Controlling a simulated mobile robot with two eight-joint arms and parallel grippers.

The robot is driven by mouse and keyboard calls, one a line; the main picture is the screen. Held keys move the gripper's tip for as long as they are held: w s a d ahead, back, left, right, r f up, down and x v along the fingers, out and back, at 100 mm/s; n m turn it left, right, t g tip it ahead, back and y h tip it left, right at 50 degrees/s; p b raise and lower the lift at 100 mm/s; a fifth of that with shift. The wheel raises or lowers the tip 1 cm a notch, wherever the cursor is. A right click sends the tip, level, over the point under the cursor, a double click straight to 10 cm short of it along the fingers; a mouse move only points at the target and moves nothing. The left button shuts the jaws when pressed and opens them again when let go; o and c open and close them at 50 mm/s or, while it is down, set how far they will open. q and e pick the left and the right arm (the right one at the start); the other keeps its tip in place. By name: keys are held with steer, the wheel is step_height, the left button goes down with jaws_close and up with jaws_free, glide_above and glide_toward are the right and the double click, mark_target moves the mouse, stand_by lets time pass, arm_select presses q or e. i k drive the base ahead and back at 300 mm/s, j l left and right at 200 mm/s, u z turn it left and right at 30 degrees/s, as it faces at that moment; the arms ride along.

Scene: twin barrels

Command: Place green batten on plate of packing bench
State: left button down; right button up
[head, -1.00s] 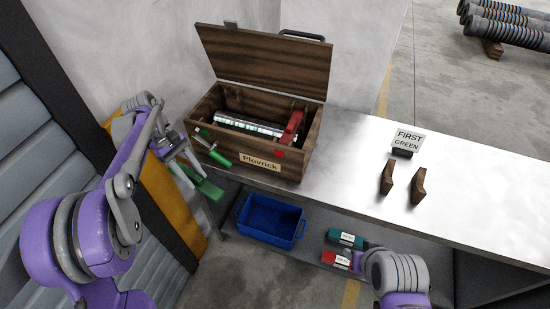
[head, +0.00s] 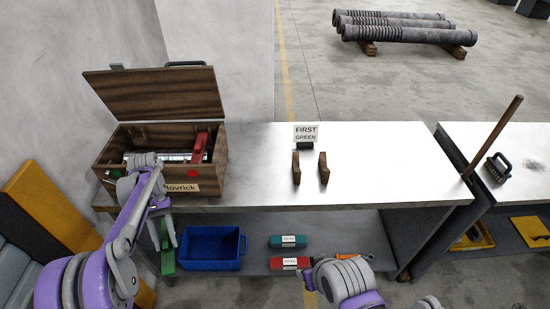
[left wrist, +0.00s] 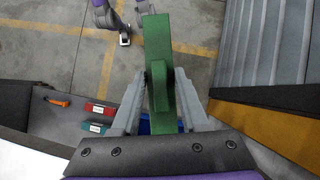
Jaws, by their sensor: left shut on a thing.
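The green batten (left wrist: 158,40) is between the fingers of my left gripper (left wrist: 158,95), which is shut on it. In the head view the batten (head: 167,259) hangs upright below the left gripper (head: 162,222), in front of the bench's left end and below its top. The packing bench has a pale metal top plate (head: 390,165). On it stand a "FIRST GREEN" sign (head: 306,134) and two small wooden uprights (head: 296,168), (head: 323,169) set side by side. My right arm shows at the bottom of the head view; its gripper (left wrist: 124,40) is small in the left wrist view, its fingers unclear.
An open wooden chest (head: 210,172) with tools occupies the bench's left end. On the lower shelf are a blue bin (head: 212,264), a teal package (head: 288,241) and a red package (head: 289,263). The top plate right of the uprights is clear. A second bench (head: 520,150) stands right.

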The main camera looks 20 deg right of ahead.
mark_target(390, 172)
steer(key=k+l, duration=0.15)
steer(key=l, duration=0.45)
steer(key=k+l+z, duration=0.1)
steer(key=l, duration=0.5)
steer(key=k+l, duration=0.15)
steer(key=l, duration=0.45)
steer(key=k+l+z, duration=0.1)
steer(key=l, duration=0.55)
steer(key=k+l, duration=0.1)
steer(key=l, duration=0.5)
steer(key=l+z, duration=0.1)
steer(key=l, duration=1.35)
steer(key=i+l, duration=0.1)
steer(key=i, duration=0.75)
